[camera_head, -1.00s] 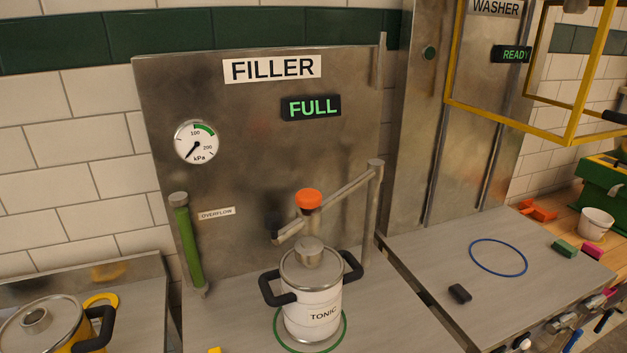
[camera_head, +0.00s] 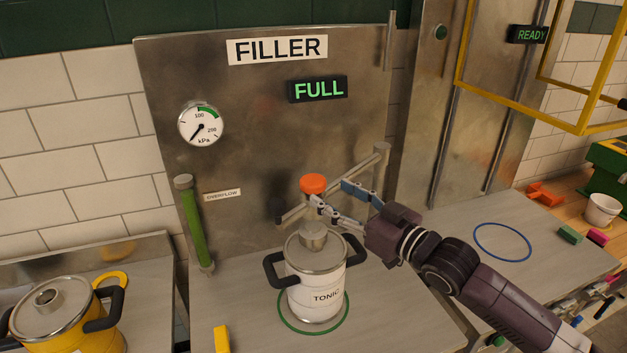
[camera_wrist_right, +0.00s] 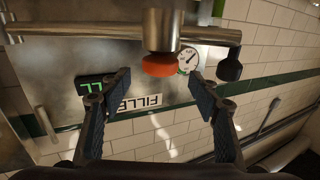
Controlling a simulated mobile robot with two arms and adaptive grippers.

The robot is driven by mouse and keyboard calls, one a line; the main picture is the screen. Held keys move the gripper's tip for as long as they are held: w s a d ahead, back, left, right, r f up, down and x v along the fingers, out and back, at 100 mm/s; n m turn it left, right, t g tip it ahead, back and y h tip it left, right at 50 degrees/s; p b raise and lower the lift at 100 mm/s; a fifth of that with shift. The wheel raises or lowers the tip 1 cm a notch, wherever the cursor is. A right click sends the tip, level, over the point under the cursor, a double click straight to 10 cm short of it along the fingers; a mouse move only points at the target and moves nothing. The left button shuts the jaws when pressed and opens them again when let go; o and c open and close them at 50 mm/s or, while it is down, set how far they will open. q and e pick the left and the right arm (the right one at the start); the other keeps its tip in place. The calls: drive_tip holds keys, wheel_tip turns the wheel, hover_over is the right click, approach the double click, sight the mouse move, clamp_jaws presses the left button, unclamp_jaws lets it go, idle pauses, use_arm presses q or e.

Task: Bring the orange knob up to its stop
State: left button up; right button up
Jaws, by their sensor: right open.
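The orange knob (camera_head: 313,183) sits on top of the filling head, by the slanted steel arm (camera_head: 345,178) and above the white TONIC keg (camera_head: 316,290). My right gripper (camera_head: 332,196) reaches in from the right with open, empty fingers, close beside the knob. In the right wrist view the orange knob (camera_wrist_right: 162,65) shows ahead, between and beyond the two open fingertips (camera_wrist_right: 160,88). I see no clear contact. The knob's stem is partly hidden by a finger in the head view. My left gripper is not in view.
The filler panel carries a green FULL display (camera_head: 318,89), a pressure gauge (camera_head: 201,125) and a green overflow tube (camera_head: 196,228). A yellow keg (camera_head: 45,315) stands at left. A yellow frame (camera_head: 520,110) hangs at upper right. The bench around the blue ring (camera_head: 503,242) is mostly clear.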

sight(321, 187)
drive_tip(key=p+x, duration=0.1)
drive_tip(key=x, duration=0.6)
drive_tip(key=shift+a+p, duration=0.15)
drive_tip(key=shift+p, duration=0.25)
clamp_jaws()
